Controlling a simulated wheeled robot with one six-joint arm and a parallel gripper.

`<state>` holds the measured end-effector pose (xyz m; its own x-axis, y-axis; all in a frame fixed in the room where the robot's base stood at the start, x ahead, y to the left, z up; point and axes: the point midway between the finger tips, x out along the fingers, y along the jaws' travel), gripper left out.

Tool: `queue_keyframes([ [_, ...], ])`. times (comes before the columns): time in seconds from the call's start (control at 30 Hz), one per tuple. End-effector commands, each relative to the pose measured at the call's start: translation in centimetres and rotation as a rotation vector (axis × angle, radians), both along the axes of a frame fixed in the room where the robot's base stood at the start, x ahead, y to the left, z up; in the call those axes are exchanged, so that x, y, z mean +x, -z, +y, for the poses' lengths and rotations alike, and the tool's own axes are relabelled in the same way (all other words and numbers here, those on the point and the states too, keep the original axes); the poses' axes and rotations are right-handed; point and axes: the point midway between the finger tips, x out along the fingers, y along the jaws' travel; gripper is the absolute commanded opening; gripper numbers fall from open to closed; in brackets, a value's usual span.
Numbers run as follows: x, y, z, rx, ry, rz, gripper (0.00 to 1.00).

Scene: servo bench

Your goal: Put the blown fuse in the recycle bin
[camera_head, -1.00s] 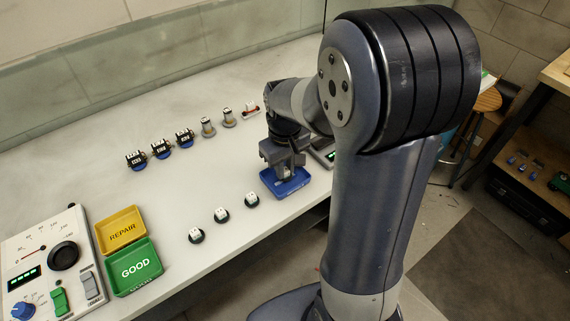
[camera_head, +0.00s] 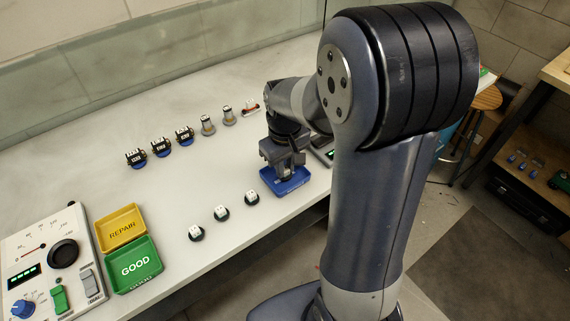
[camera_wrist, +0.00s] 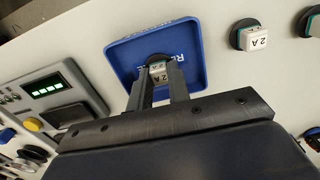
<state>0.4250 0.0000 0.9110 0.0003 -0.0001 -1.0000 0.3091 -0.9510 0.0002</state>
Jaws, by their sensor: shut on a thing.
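The blue recycle bin (camera_head: 288,187) is a shallow tray near the front edge of the bench in the head view. It also shows in the wrist view (camera_wrist: 197,33), with part of its lettering visible. My gripper (camera_head: 283,170) is over the bin, pointing down. In the wrist view my gripper (camera_wrist: 163,78) is shut on a fuse (camera_wrist: 158,72), a small block with a white face marked "2 A". The fuse is over or in the bin; I cannot tell whether it touches the floor. The head view does not show the fuse.
Several fuses on dark round bases (camera_head: 221,213) stand left of the bin. A yellow REPAIR tray (camera_head: 122,229), a green GOOD tray (camera_head: 135,267) and a control panel (camera_head: 28,247) are at the left. Servos (camera_head: 161,148) and cylinders (camera_head: 208,125) line the back. The bench middle is clear.

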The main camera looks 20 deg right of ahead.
Motion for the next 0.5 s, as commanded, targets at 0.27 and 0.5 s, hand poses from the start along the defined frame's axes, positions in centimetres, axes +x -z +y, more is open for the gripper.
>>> queue_keyframes([
  [0.27,-0.01,0.00,0.00,0.000,0.000,0.000,0.00],
  [0.5,0.00,0.00,0.00,0.000,0.000,0.000,0.35],
])
